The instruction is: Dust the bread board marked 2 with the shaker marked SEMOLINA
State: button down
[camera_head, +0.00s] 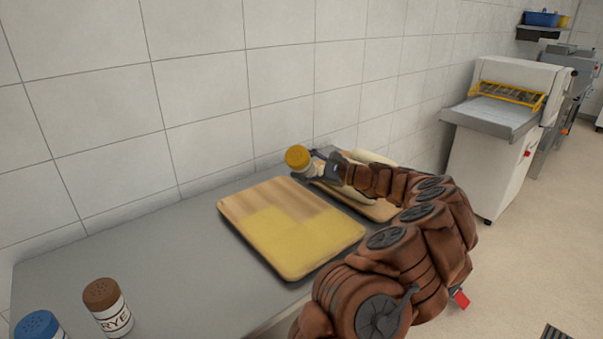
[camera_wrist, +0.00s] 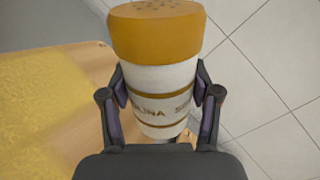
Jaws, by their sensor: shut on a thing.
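My gripper (camera_head: 318,168) is shut on the SEMOLINA shaker (camera_head: 299,158), a white can with a mustard-yellow cap. In the wrist view the shaker (camera_wrist: 160,85) sits between both fingers, with part of its name showing on the label. It is held above the far right edge of the nearer bread board (camera_head: 240,207). Pale yellow powder covers much of that board, mainly its near part; bare wood shows along the far part. The farther board (camera_head: 380,211) lies behind my arm with pale dough pieces on it. No number can be read on either board.
A brown-capped RYE shaker (camera_head: 107,306) and a blue-capped shaker (camera_head: 40,326) stand at the near left of the grey counter (camera_head: 150,262). The tiled wall (camera_head: 200,90) runs close behind the boards. A white machine (camera_head: 500,135) stands farther right.

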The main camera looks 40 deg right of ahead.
jog(key=shift+w+d+f+n+b, duration=0.2)
jog(key=shift+d+f+n+b, duration=0.25)
jog(key=shift+n+b, duration=0.75)
jog(key=shift+w+d+f+n+b, duration=0.15)
jog(key=shift+d+f+n+b, duration=0.4)
jog(key=shift+b, duration=1.15)
jog(key=n+b, duration=0.3)
jog(key=b, duration=0.1)
jog(key=shift+a+r, duration=0.15)
jog(key=n+b, duration=0.4)
jog(key=b, duration=0.2)
jog(key=n+b, duration=0.1)
jog(key=b, duration=0.2)
jog(key=shift+n, duration=0.35)
jog(key=n+b, duration=0.1)
jog(key=b, duration=0.1)
jog(key=n+b, duration=0.1)
jog(key=shift+f+b, duration=0.25)
jog(key=shift+b, duration=0.15)
jog(key=shift+r+n+b, duration=0.1)
jog(key=shift+n+b, duration=0.25)
jog(key=shift+n, duration=0.15)
jog(key=shift+n+b, duration=0.3)
jog(key=shift+b, duration=0.1)
